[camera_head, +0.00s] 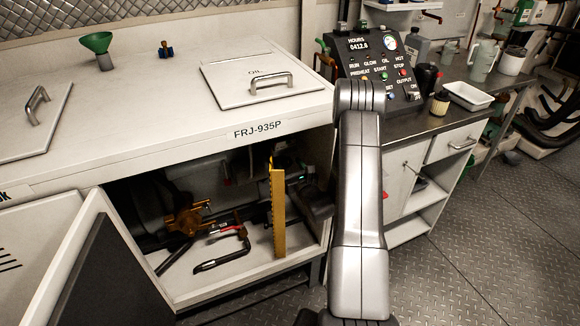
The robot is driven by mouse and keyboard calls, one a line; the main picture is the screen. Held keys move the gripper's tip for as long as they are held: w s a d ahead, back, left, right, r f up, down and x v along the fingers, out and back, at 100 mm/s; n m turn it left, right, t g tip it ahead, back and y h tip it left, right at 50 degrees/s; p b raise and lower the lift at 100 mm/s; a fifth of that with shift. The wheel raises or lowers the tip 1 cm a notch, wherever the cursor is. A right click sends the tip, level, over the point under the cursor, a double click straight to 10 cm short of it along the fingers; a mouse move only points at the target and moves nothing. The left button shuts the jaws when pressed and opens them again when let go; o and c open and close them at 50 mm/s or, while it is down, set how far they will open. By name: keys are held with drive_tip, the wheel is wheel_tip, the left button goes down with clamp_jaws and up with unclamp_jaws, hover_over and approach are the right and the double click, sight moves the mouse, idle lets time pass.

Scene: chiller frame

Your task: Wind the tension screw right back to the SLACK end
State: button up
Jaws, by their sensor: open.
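The tension screw and its SLACK mark cannot be made out. The open compartment (215,285) under the FRJ-935P label holds dark, shadowed machinery. A tall yellow strip (278,212) with a notched left edge stands upright at its front right. A brass-coloured part (186,216) sits inside at the left. My grey arm link rises in front of the compartment's right side and covers that part. Just left of the link are dark shapes that I cannot identify. I cannot make out my gripper's fingers, and my arm hides what is behind it.
A red-and-black curved tool (225,250) lies on the compartment floor. An open door (100,265) stands at its left. A control panel (376,65) and a bench (455,112) are at right. The right floor is clear.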

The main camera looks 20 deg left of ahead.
drive_tip(key=c, duration=1)
drive_tip(key=shift+f+m+b, duration=0.2)
drive_tip(key=shift+m+b, duration=0.4)
drive_tip(key=shift+b, duration=0.35)
drive_tip(key=shift+r+m+b, duration=0.2)
drive_tip(key=shift+m+b, duration=0.25)
drive_tip(key=shift+m, duration=0.35)
drive_tip(key=o, duration=1)
drive_tip(key=shift+d, duration=0.1)
drive_tip(key=b+v, duration=0.1)
drive_tip(key=v, duration=1.2)
drive_tip(key=shift+s+d, duration=0.25)
